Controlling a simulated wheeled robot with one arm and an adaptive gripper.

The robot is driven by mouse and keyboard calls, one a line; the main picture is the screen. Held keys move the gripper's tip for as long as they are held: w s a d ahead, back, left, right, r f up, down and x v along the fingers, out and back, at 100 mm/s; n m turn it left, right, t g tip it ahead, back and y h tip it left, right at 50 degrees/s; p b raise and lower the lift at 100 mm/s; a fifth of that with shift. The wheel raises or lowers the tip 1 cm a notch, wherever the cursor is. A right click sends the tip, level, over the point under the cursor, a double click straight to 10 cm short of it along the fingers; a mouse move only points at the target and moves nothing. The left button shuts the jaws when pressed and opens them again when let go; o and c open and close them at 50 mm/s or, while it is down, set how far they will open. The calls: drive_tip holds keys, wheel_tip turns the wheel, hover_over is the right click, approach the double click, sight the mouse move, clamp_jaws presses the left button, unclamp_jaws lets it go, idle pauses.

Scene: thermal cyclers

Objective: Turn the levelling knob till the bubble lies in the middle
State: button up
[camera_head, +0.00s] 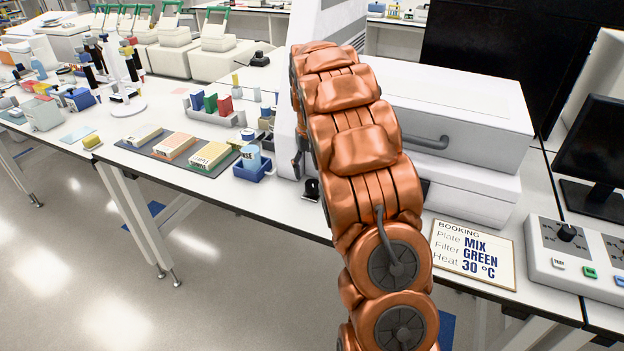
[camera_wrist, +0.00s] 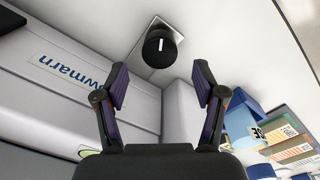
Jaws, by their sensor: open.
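A round black knob (camera_wrist: 160,46) with a short white mark, upright in the picture, sits on a pale square plate in the wrist view. A small black knob (camera_head: 311,188), seemingly the same one, stands on the bench left of my copper-coloured arm in the head view. My gripper (camera_wrist: 161,82) is open and empty, its two dark fingers spread. The knob lies beyond the fingertips, roughly centred between them and apart from both. No level bubble can be made out in either view. My arm hides the gripper in the head view.
A white instrument (camera_head: 460,110) stands behind my arm. Left of the knob are a blue holder (camera_head: 253,172) with a cup and a dark mat with several boxes. A booking sign (camera_head: 473,254) and a control box (camera_head: 575,262) with another black knob are at right.

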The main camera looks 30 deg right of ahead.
sight(310, 184)
wheel_tip(310, 184, up, 7)
drive_tip(key=shift+r, duration=0.2)
idle(0.5)
drive_tip(key=shift+a, duration=0.1)
drive_tip(key=s+a+r+n+g, duration=0.1)
drive_tip(key=s+a+r, duration=0.1)
drive_tip(key=s+a, duration=1.5)
drive_tip(key=s+a+f+n, duration=0.1)
drive_tip(key=s+a+f, duration=0.2)
drive_tip(key=s, duration=0.7)
drive_tip(key=s+a+f+n, duration=0.2)
drive_tip(key=s+a, duration=0.2)
drive_tip(key=s, duration=0.7)
drive_tip(key=shift+s+f+g, duration=0.2)
drive_tip(key=shift+f+g, duration=0.2)
drive_tip(key=shift+c, duration=0.4)
